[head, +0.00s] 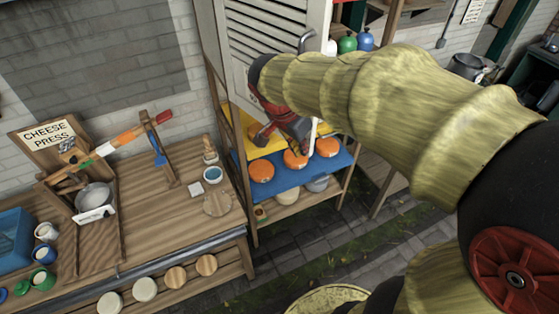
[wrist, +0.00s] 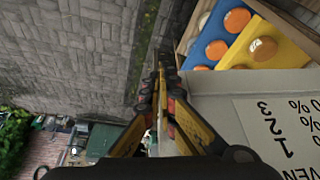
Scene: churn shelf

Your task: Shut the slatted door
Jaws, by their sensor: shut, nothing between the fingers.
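The slatted door (head: 268,30) is a white louvred panel at the upper middle of the head view. It stands out from the front of a wooden shelf unit (head: 228,150), with shelf boards showing past it, so it looks open. A grey bent handle (head: 307,40) shows near its right edge. My gripper (head: 303,132) is in front of the door's lower part, and my arm hides some of the door. In the wrist view my gripper (wrist: 160,72) is shut and empty, its fingertips beside the edge of a pale panel (wrist: 215,92). I cannot tell whether they touch.
A blue board (head: 285,180) and a yellow board (head: 262,142) hold orange rounds on the shelves. A wooden bench (head: 150,215) with a cheese press stands left. Paved floor (head: 340,245) is open in front. A printed sheet (wrist: 275,130) is on the pale panel.

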